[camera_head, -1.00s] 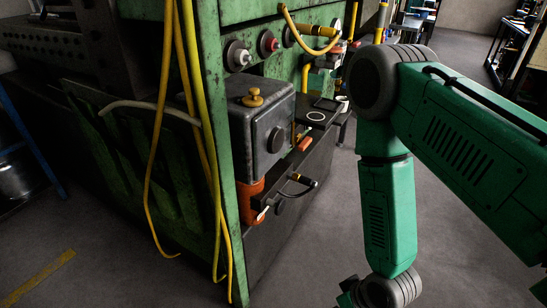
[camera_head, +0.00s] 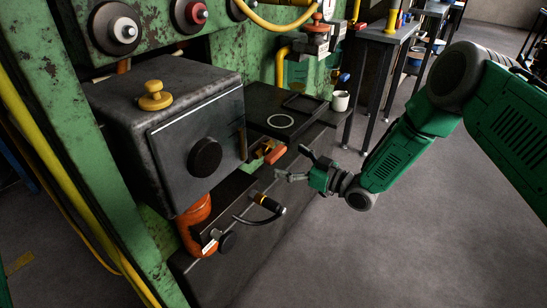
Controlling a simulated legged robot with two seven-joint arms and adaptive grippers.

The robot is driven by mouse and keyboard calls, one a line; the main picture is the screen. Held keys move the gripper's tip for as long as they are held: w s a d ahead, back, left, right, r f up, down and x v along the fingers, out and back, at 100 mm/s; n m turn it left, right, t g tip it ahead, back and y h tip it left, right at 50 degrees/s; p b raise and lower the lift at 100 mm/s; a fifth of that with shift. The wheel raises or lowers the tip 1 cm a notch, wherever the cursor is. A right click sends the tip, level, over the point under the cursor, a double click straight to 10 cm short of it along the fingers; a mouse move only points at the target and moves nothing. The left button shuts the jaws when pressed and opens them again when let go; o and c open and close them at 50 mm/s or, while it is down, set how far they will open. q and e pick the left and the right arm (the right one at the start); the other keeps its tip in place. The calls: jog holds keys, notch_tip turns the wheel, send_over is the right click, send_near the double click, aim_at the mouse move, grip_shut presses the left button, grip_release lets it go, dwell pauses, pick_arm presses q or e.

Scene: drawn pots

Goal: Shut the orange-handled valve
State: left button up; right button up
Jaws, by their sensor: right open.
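A short orange-red handle (camera_head: 275,154) with a small brass-coloured fitting sticks out at the front edge of the black shelf, right of the dark metal box. It looks like the orange-handled valve; whether it is open or closed is hard to tell. My right gripper (camera_head: 293,164) comes in from the right, open and empty, with its fingers spread toward the handle. In the picture the fingertips are just right of the handle, with a small gap; depth is unclear. My left gripper is not in view.
The dark box (camera_head: 188,130) with a yellow knob (camera_head: 155,95) stands left. The floor to the right is clear.

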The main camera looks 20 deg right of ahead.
aim_at(281, 154)
jog(key=w, duration=0.1)
jog(key=w+a, duration=0.1)
jog(key=w+b, duration=0.1)
jog(key=w, duration=0.1)
jog(key=shift+a+f, duration=0.25)
jog(key=shift+f, duration=0.05)
jog(key=shift+w+a, duration=0.3)
jog(key=shift+a, duration=0.05)
jog(key=shift+a+r, duration=0.15)
jog(key=shift+a, duration=0.25)
jog(key=c, duration=0.9)
jog(key=shift+d, duration=0.25)
jog(key=shift+c, duration=0.8)
